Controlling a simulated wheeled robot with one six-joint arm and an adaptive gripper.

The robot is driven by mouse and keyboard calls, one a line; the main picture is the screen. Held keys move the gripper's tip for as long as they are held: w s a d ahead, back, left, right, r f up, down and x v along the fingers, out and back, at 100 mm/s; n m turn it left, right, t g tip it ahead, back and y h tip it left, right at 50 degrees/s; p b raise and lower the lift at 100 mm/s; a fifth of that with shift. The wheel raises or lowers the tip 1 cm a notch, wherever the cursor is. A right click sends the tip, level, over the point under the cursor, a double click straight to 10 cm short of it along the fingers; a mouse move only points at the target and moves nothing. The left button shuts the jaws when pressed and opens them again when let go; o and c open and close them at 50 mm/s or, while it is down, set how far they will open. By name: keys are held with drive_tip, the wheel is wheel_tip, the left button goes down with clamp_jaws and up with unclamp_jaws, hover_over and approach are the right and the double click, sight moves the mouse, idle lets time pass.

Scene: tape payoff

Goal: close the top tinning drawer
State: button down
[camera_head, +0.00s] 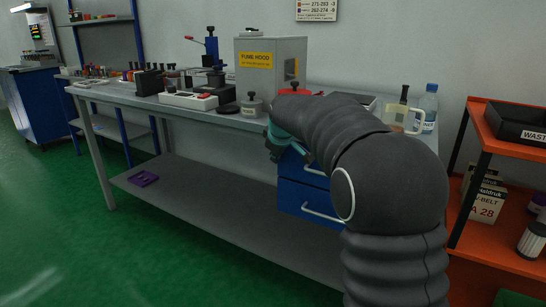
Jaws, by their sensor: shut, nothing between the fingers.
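A blue drawer unit hangs under the right part of the grey bench. Its top drawer (304,168) shows only in part, with a pale handle at its front. My arm covers its right side, so I cannot tell how far it stands out. A lower blue drawer (309,203) with a pale bar handle is below it. My gripper (272,150), teal and dark, is at the bench's front edge, by the upper left of the top drawer. It is shut and empty. The arm hides part of it, and I cannot tell whether it touches the drawer.
The bench (140,97) carries a fume hood box (270,68), a grey weight-like pot (252,105), a clear mug (399,118) and a bottle (428,105). A lower shelf (215,205) holds a purple tray (143,179). An orange rack (484,234) stands at right. Green floor at left is clear.

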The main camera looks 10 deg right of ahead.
drive_tip(key=shift+d, duration=0.3)
drive_tip(key=shift+s+a, duration=0.1)
drive_tip(key=s+a+r+b, duration=0.1)
drive_tip(key=s+a+r, duration=0.1)
drive_tip(key=s+r, duration=0.65)
drive_tip(key=s+f+m+g, duration=0.2)
drive_tip(key=s+f+m, duration=0.2)
drive_tip(key=s+f, duration=0.45)
drive_tip(key=s+d+f+m, duration=0.1)
drive_tip(key=s+d+f, duration=0.1)
drive_tip(key=s, duration=0.7)
drive_tip(key=s+d+f+m, duration=0.2)
drive_tip(key=s+d, duration=0.1)
drive_tip(key=s, duration=0.7)
drive_tip(key=s+d+f+m, duration=0.2)
drive_tip(key=s+f, duration=0.1)
drive_tip(key=s, duration=0.7)
drive_tip(key=shift+d, duration=0.35)
